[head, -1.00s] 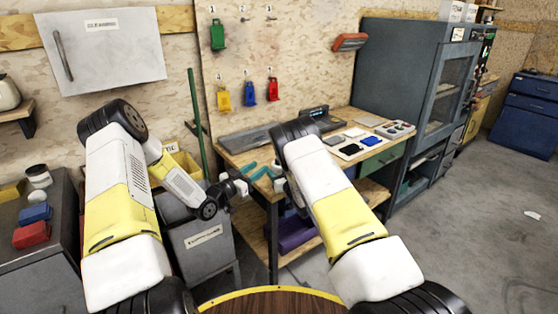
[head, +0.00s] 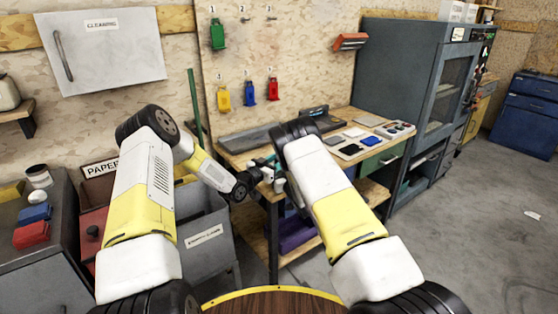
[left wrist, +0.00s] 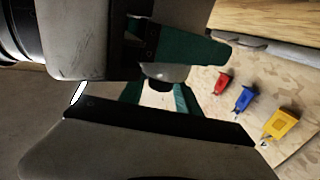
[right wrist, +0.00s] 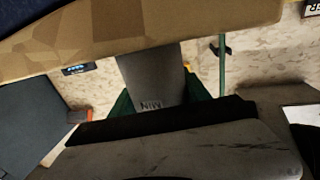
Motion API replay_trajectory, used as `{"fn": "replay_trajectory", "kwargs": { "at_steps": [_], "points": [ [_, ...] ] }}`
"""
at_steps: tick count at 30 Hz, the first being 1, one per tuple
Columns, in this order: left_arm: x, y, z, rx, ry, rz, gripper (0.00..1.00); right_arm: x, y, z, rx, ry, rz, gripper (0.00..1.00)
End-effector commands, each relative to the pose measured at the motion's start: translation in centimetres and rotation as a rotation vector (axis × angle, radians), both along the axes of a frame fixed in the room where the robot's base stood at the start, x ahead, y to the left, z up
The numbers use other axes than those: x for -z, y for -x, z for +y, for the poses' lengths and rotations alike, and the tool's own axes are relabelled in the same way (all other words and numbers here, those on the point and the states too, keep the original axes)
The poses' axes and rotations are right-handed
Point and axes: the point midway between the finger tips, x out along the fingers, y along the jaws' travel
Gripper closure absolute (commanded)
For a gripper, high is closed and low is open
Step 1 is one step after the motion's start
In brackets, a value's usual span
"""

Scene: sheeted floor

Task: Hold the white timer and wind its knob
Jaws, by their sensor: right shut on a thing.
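The white timer (right wrist: 150,80) is in my right gripper (right wrist: 158,98), between its teal fingers in the right wrist view. Its face shows the letters MIN and looks grey in shadow. In the head view only a small pale part of the timer (head: 279,185) shows beside my right forearm. In the left wrist view its round knob end (left wrist: 166,74) shows just past the fingertips of my left gripper (left wrist: 160,88). The left fingers are apart, one to each side of the knob; I cannot tell if they touch it. My right gripper (left wrist: 200,45) is close above, crossing that view.
The workbench (head: 350,120) stands just behind the grippers, with tools and small cases on it. A grey bin (head: 205,235) and a red bin (head: 92,235) stand below my left arm. Coloured locks hang on the wall.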

Motion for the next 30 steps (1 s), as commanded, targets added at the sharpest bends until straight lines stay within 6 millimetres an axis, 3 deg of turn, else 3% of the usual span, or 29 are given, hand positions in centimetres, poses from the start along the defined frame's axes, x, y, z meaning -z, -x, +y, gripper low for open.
{"fn": "replay_trajectory", "kwargs": {
  "at_steps": [9,15,30],
  "points": [
    [0.00,-0.19,-0.12,0.000,0.000,0.000,0.62,0.08,0.03,0.03,0.000,0.001,0.002,0.93],
    [0.00,-0.18,-0.11,0.000,0.000,0.000,1.00,0.08,0.03,0.03,0.000,0.001,0.002,0.93],
    [-0.21,-0.35,-0.05,0.112,0.004,-0.007,1.00,0.08,0.03,0.02,0.000,0.000,0.002,0.93]
  ]
}}
